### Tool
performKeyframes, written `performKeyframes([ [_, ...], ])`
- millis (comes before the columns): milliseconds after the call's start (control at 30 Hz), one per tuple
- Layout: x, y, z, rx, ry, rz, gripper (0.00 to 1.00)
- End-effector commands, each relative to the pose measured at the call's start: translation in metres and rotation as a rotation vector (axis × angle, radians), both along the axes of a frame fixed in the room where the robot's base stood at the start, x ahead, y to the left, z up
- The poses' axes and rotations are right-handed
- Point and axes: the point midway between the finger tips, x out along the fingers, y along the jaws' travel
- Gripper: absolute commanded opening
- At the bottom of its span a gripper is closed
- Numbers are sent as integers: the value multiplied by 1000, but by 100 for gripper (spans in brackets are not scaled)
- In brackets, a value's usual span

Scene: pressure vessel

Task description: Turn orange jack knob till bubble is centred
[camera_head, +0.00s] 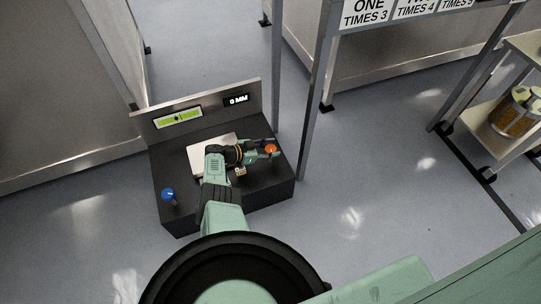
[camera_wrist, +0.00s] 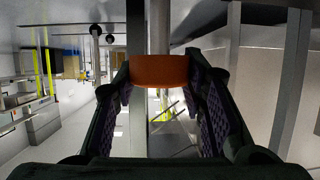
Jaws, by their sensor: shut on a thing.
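The orange jack knob (camera_head: 270,150) stands at the right end of the black console (camera_head: 180,218). In the wrist view the orange knob (camera_wrist: 160,71) sits between the two fingers at the top of a grey shaft. My gripper (camera_head: 272,147) is shut on the knob, with a finger on either side. The yellow-green bubble level (camera_head: 190,116) is set in the console's back panel. Its dark bubble mark looks close to the middle, but is too small to judge exactly. The display (camera_head: 237,100) beside it reads 0 MM.
A blue knob (camera_head: 168,194) stands at the console's left end. A pale plate (camera_head: 198,160) lies on the console under my arm. A grey metal post (camera_head: 317,100) rises just right of the console. A shelf cart (camera_head: 488,125) stands at the far right, with open floor between.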

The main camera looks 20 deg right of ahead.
Motion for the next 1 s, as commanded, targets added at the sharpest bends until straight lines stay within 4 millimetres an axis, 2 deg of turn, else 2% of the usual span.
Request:
performKeyframes([
  [33, 3, 0, -10, 2, -7, -44, 10],
  [500, 2, -2, -9, 0, -6, -373, 10],
  [1000, 1, -3, -1, -2, -4, -535, 10],
])
